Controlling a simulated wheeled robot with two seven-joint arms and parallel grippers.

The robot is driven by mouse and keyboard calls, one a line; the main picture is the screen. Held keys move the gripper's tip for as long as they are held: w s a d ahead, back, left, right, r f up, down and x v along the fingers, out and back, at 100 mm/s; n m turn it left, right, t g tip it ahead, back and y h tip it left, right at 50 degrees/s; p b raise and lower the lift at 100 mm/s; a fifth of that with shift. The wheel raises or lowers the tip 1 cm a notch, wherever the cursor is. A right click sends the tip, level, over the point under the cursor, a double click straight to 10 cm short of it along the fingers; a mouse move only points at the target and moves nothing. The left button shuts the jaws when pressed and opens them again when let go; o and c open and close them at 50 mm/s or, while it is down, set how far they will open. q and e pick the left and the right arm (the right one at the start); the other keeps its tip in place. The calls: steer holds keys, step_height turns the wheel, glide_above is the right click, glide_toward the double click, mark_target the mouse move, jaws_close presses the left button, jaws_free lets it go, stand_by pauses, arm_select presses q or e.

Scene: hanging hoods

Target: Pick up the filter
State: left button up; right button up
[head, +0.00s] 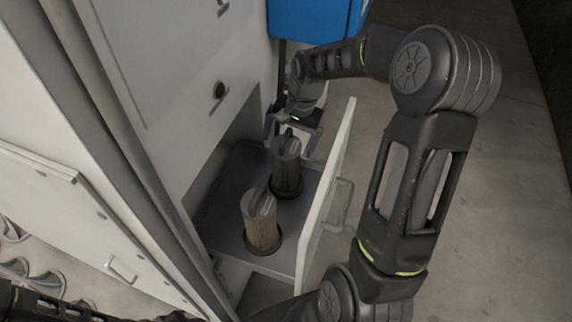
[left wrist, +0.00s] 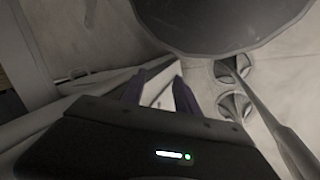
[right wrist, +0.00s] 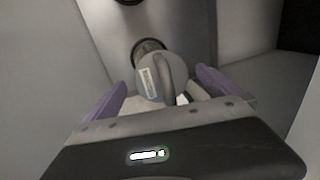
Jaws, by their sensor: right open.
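Two cylindrical filters with top handles stand in an open compartment in the head view. The nearer one (head: 262,226) has a tan pleated body; the farther one (head: 286,172) looks darker. My right gripper (head: 291,137) is open at the farther filter's top. In the right wrist view, a grey filter cap with a curved handle and a white label (right wrist: 150,82) lies ahead between the spread purple fingers (right wrist: 160,86). I see no clear grip on it. My left gripper (left wrist: 158,82) shows in the left wrist view with its fingers apart and nothing between them. It is out of the head view.
The compartment floor (head: 222,205) is dark, with a pale open door panel (head: 325,195) along its right side. A white cabinet (head: 165,70) rises on the left. A blue box (head: 305,20) is at the top. Bare floor (head: 490,200) lies to the right.

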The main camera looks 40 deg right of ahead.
steer(key=shift+w+a+f, duration=0.1)
steer(key=shift+w+f, duration=0.1)
steer(key=shift+f, duration=0.95)
steer(key=shift+c, duration=0.3)
steer(key=c, duration=1.4)
steer(key=shift+r, duration=0.1)
step_height(320, 180, up, 10)
steer(key=shift+c, duration=0.2)
